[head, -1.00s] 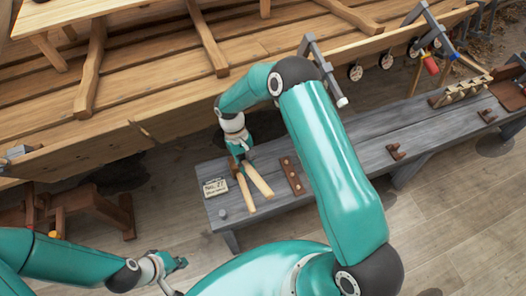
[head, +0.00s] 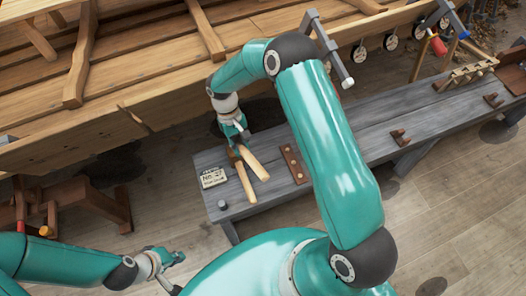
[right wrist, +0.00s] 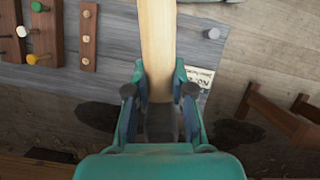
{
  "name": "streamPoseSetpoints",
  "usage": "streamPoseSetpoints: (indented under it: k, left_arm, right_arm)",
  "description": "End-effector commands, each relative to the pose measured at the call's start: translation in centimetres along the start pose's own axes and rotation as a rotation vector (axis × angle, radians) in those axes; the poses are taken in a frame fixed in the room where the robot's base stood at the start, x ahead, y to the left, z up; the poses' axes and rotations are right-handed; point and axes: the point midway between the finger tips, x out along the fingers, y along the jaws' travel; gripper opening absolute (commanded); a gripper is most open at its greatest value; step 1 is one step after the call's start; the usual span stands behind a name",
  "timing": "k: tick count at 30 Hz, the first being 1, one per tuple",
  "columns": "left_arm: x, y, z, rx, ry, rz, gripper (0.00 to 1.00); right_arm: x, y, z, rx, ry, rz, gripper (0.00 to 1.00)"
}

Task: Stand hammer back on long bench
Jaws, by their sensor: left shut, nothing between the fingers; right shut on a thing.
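The hammer has a pale wooden handle (head: 254,163) and a dark head (right wrist: 160,124). My right gripper (head: 238,138) is shut on it at the head end, over the left end of the long bench (head: 350,135). In the right wrist view the head is between the fingers and the handle runs up out of the picture. I cannot tell whether the hammer touches the bench. My left gripper (head: 176,256) is shut and empty, low at the left, apart from the bench.
A second, thinner wooden handle (head: 246,184) lies beside the hammer. A lettered card (head: 212,178), a grey cylinder (head: 222,205) and a dark wooden strip (head: 293,164) are on the bench. The planked hull (head: 150,100) rises behind.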

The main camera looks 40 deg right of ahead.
Motion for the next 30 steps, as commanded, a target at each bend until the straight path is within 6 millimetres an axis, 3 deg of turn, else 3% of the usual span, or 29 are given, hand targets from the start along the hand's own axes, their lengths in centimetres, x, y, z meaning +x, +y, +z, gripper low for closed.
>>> streamPoseSetpoints:
  k: [1,3,24,30]
  left_arm:
    - [2.8,-1.0,0.0,0.0,-0.001,0.0,0.0]
    - [4.6,-1.7,0.0,0.0,-0.001,0.0,0.0]
    - [21.2,-7.7,-0.1,0.0,0.0,0.0,0.0]
    - [24.6,-8.9,-0.1,0.0,0.0,0.0,0.0]
  right_arm:
    - [1.6,0.0,-1.1,0.0,0.012,0.003,0.0]
    - [2.0,0.1,-1.9,0.0,0.025,0.006,0.0]
    - [6.1,0.0,-6.5,0.0,0.132,0.018,0.0]
    - [6.7,0.0,-7.0,-0.002,0.156,0.017,0.0]
